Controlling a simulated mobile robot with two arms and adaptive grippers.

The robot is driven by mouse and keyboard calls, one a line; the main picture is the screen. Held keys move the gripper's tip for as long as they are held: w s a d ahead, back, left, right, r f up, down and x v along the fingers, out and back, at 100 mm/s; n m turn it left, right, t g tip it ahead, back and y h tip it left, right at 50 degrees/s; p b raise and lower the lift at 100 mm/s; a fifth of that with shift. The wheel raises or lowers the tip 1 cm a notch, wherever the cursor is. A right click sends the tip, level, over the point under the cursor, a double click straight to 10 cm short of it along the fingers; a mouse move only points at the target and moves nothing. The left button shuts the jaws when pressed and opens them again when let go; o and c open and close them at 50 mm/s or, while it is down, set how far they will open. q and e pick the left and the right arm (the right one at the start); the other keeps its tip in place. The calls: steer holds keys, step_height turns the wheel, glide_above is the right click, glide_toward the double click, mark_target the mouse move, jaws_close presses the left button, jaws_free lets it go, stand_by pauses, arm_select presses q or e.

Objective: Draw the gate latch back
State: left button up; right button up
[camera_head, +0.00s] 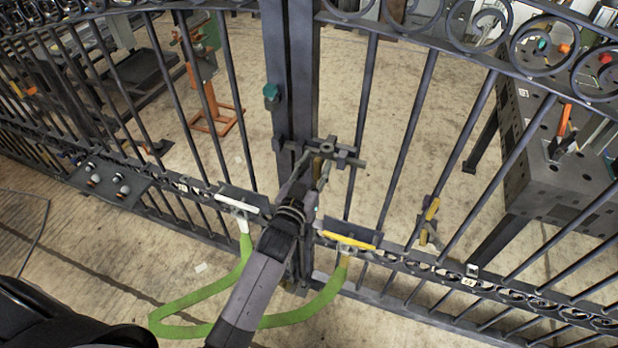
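The dark metal gate has a thick centre post (292,70). The latch (345,157), a dark bolt with short cross pieces, sits across the post's right side at mid height. The gripper hides part of the latch and the lower post. My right gripper is not in view.
A green strap (185,331) loops below between a white handle (238,204) and a yellow handle (347,240) on the gate. Behind the bars stand a grey workbench (560,185) and an orange stand (216,122).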

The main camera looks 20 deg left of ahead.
arm_select(q)
steer(key=s, duration=1.1)
steer(key=shift+s+a, duration=0.15)
steer(key=shift+s, duration=0.1)
